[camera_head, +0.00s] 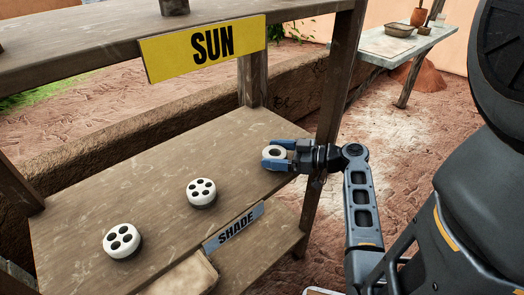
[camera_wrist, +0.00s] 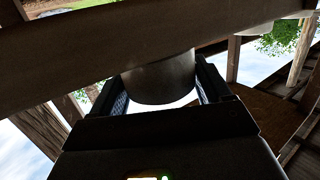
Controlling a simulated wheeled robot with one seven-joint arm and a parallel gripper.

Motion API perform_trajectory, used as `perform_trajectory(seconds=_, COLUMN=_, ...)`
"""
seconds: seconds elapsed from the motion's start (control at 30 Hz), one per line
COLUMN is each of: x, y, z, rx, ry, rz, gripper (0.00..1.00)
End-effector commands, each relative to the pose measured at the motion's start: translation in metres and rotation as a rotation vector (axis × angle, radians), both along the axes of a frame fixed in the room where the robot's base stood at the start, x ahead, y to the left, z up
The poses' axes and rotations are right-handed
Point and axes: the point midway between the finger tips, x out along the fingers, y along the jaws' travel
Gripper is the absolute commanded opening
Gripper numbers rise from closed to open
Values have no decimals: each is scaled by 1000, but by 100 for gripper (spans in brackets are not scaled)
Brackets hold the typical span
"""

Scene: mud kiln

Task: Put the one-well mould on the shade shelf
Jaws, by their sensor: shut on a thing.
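The one-well mould (camera_head: 274,152) is a small pale round piece with a single dark opening on top. My gripper (camera_head: 275,155) is shut on it, with blue fingers on either side. In the wrist view the mould (camera_wrist: 160,80) is a dark rounded shape between the fingers (camera_wrist: 165,92). The gripper and mould are at the right end of the middle shelf (camera_head: 150,190), which bears the SHADE sign (camera_head: 233,228) on its front edge. I cannot tell whether the mould touches the boards.
Two white moulds with several wells stand on the shade shelf, one at front left (camera_head: 122,240), one nearer the middle (camera_head: 201,192). The SUN shelf (camera_head: 70,60) hangs above. A right post (camera_head: 335,95) stands close to my gripper. Boards between the middle mould and my gripper are clear.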

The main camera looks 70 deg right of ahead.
Motion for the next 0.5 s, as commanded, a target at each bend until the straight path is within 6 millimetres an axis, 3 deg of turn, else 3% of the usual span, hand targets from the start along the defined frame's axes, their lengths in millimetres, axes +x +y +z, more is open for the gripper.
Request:
perform_trajectory(seconds=0.33, x=43, y=0, z=1, rx=0, ry=-1, rz=2, gripper=51)
perform_trajectory(seconds=0.5, x=41, y=-1, z=-6, rx=0, ry=-1, rz=0, gripper=51)
